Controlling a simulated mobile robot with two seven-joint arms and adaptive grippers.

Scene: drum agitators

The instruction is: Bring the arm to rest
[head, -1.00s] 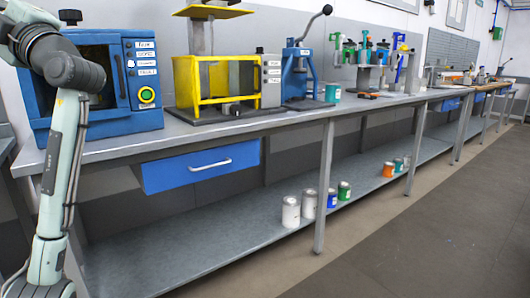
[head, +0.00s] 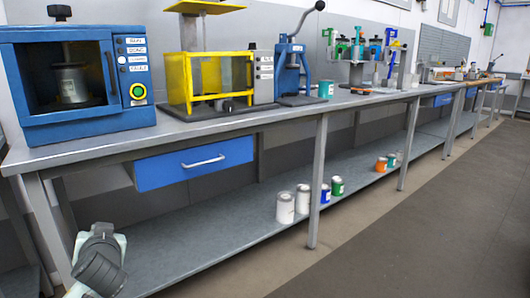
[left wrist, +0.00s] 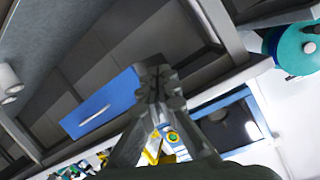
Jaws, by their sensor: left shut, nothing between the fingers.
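My left gripper (left wrist: 157,85) shows in the middle of the left wrist view, its fingers together with nothing between them. It hangs in free space in front of the workbench, with the blue drawer (left wrist: 100,105) behind it to the left. In the head view only a part of my left arm shows at the lower left, in front of the lower shelf; the gripper itself is not visible there. My right gripper is in neither view.
A blue machine (head: 80,85), a yellow-framed machine (head: 208,85) and a blue press (head: 292,70) stand on the bench (head: 240,121). A closed blue drawer (head: 194,163) sits below. White cans (head: 286,208) and coloured cans stand on the lower shelf (head: 215,240). The floor (head: 420,230) at right is clear.

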